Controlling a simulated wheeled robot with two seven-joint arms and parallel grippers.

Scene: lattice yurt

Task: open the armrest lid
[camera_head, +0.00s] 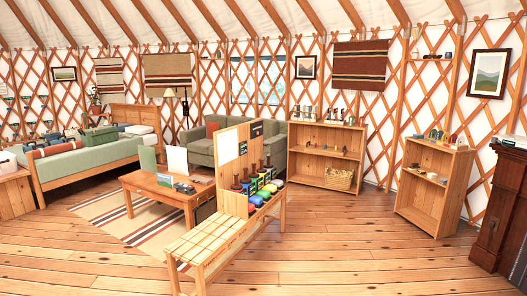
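Neither of my grippers is in view. A grey-green sofa (200,150) stands at the back wall, far from me, with a reddish cushion (212,129) at its left. An upright wooden panel and a low bookcase hide part of its front and right side. I cannot make out an armrest lid or whether one is open or shut.
A slatted bench (215,238) with the upright panel (232,165) and several colored items stands ahead. A low table (152,190) on a striped rug, a bed (85,160), a bookcase (309,171) and a shelf (423,196) stand around. Floor (350,255) at right front is clear.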

